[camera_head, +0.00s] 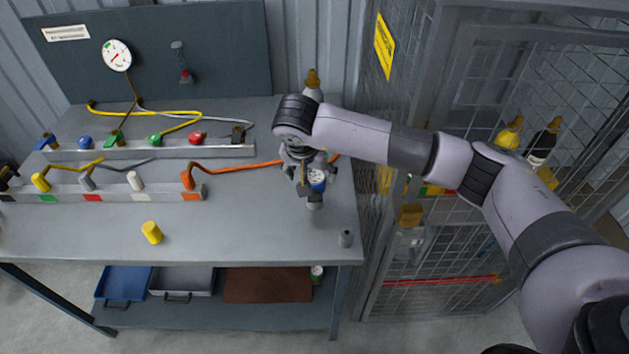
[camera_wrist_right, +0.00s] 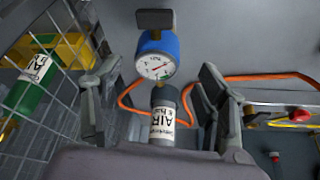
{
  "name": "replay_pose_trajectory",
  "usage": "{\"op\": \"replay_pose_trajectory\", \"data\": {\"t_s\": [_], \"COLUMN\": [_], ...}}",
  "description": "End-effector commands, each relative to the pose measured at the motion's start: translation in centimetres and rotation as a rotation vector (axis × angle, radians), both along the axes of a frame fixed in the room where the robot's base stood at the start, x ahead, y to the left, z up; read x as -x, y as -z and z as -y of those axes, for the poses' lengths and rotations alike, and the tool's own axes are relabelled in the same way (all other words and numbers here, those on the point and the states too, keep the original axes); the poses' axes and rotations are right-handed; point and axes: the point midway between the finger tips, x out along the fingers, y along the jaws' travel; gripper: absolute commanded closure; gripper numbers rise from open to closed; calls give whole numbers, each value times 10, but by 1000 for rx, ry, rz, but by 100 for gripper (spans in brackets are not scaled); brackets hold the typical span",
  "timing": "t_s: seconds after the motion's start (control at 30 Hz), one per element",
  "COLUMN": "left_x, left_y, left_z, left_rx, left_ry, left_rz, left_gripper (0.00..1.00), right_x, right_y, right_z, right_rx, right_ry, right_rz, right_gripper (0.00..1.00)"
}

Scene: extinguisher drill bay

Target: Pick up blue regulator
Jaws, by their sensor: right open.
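The blue regulator (camera_wrist_right: 153,45) has a blue body and a round white gauge. In the head view the regulator (camera_head: 318,180) shows partly behind my right gripper (camera_head: 305,182), near the right end of the bench (camera_head: 250,235). In the right wrist view it lies between and slightly beyond the open fingers of my right gripper (camera_wrist_right: 157,78), with no clear finger contact. A dark grey cylinder labelled AIR (camera_wrist_right: 164,120) shows between the fingers, below the gauge in the picture; I cannot tell whether they are joined. My left gripper is out of view.
An orange hose (camera_head: 240,166) runs to the gripper area from a rack (camera_head: 160,194) with colored fittings. A wire cage (camera_head: 385,215) closely borders the right side. The bench front is mostly clear.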

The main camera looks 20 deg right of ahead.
Motion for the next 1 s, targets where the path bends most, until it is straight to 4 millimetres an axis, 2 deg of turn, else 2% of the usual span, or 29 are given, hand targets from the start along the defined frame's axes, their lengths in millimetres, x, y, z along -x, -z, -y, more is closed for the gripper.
{"op": "replay_pose_trajectory", "data": {"t_s": [0.17, 0.3, 0.6, 1.0], "left_x": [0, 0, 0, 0], "left_y": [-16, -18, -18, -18], "left_z": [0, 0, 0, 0], "left_rx": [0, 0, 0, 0], "left_ry": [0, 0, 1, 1], "left_rz": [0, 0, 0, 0], "left_gripper": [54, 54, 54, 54], "right_x": [-8, -14, -17, -17], "right_y": [20, 38, 44, 43], "right_z": [10, 13, 14, 14], "right_rx": [-1, 0, -1, -1], "right_ry": [3, 2, 1, 1], "right_rz": [-7, -3, -1, -1], "right_gripper": [33, 33, 33, 59]}}
